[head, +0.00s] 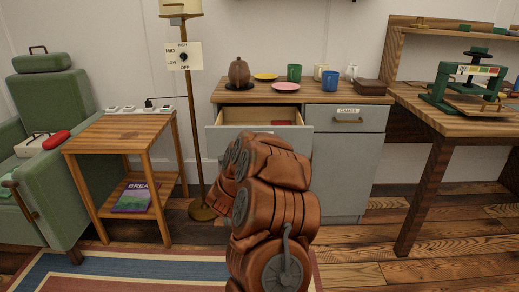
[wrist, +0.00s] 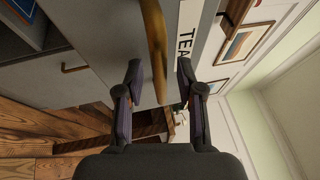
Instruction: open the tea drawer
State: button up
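The tea drawer (head: 215,140) is the left one under the cabinet top. It is pulled out, and its wooden inside shows with something red in it. In the wrist view its grey front carries a white TEA label (wrist: 186,40) and a brass bar handle (wrist: 157,50). My gripper (wrist: 158,75) is open, its two dark fingers on either side of the handle with a gap visible on both sides. In the head view my arm hides the gripper, the handle and part of the drawer front.
The closed GAMES drawer (head: 347,118) is to the right. The cabinet top (head: 225,98) holds a brown pot, plates, several mugs and a wooden box. A side table (head: 130,128) and green armchair (head: 75,105) stand left, a floor lamp (head: 190,100) between, a workbench (head: 450,122) right.

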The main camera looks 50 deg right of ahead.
jog(key=v, duration=1.2)
dwell(0.5)
dwell(0.5)
